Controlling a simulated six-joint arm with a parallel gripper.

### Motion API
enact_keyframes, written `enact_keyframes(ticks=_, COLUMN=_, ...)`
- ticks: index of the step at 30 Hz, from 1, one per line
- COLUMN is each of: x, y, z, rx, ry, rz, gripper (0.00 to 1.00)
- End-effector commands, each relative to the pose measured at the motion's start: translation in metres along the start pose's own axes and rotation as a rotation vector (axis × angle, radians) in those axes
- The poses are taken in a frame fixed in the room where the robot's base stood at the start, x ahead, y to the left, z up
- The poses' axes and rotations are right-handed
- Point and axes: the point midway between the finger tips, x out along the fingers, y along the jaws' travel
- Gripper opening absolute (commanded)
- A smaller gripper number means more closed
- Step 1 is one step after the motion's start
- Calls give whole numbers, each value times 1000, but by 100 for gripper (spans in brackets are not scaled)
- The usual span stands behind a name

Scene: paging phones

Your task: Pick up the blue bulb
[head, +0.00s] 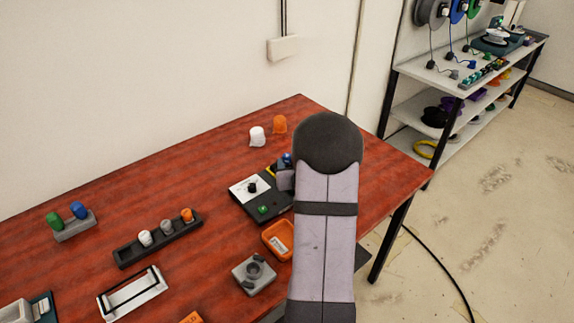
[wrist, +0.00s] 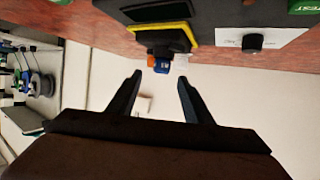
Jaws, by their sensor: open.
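A blue bulb (head: 287,158) shows at the tester (head: 247,189), partly hidden by my arm. In the wrist view a blue bulb (wrist: 161,67) sits at the end of a dark holder beside the yellow-edged part of the tester (wrist: 222,38). My gripper (wrist: 160,79) is open and empty, with its fingers pointing toward this bulb, which appears between the fingertips. I cannot tell how far away it is. Another blue bulb (head: 78,210) stands in a small grey holder (head: 76,230) at the left.
A green bulb (head: 54,221) shares the grey holder. A black rack (head: 128,256) holds several bulbs. A white lamp (head: 257,137) and an orange lamp (head: 279,124) stand at the back. An orange tray (head: 272,238) and a grey block (head: 254,275) lie near my arm.

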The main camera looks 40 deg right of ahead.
Motion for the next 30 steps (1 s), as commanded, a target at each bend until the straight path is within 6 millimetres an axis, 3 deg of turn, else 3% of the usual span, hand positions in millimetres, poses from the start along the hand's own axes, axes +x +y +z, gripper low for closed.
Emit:
enact_keyframes(ticks=20, x=26, y=-1, z=0, rx=0, ry=-3, rz=-1, gripper=46)
enact_keyframes(ticks=30, x=59, y=-3, z=2, rx=-1, ry=-3, rz=-1, gripper=46)
